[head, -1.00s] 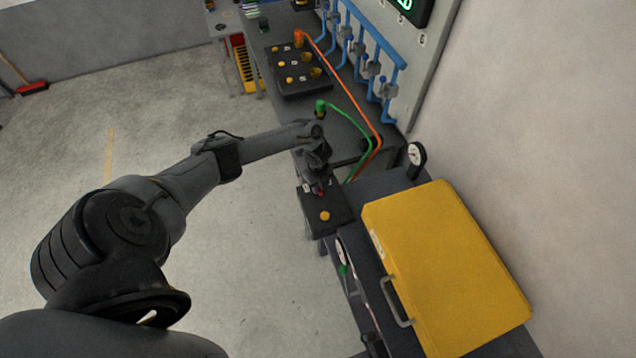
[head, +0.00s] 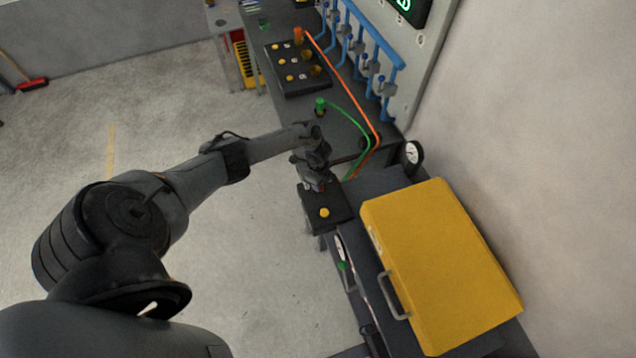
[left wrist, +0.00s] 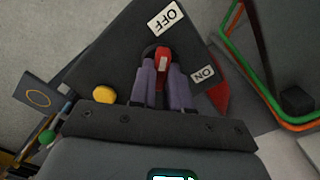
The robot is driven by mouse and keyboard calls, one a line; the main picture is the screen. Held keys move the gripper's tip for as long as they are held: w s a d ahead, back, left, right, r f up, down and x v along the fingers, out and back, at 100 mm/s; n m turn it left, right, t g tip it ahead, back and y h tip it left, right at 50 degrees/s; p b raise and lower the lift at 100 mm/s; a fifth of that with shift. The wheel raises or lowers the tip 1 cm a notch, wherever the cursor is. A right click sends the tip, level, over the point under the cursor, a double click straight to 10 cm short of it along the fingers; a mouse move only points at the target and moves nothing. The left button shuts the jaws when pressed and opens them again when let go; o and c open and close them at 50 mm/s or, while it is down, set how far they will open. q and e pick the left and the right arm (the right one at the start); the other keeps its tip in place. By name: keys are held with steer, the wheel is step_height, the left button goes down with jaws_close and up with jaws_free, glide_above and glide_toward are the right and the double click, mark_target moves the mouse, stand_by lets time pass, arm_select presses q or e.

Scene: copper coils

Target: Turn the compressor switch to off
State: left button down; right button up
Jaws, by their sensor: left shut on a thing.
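The compressor switch is a red handle (left wrist: 163,60) on a black control box (left wrist: 105,55), which also shows in the head view (head: 335,211). A white OFF label (left wrist: 168,16) lies above the handle and a white ON label (left wrist: 204,75) to its right in the left wrist view. My left gripper (left wrist: 163,75) is shut on the red handle, a finger on each side. In the head view, my left gripper (head: 316,186) is over the far part of the box and hides most of the switch. I cannot tell the handle's exact setting. My right gripper is out of view.
A yellow button (head: 324,213) sits on the box near my gripper. A yellow case (head: 440,260) lies to the right. Green (head: 352,122) and orange (head: 345,85) hoses run behind, near blue pipes (head: 372,50).

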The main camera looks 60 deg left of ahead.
arm_select(q)
steer(key=c, duration=1.1)
jaws_free()
steer(key=shift+r, duration=0.1)
step_height(320, 180, up, 11)
steer(key=shift+f+p, duration=0.15)
steer(key=shift+p, duration=0.55)
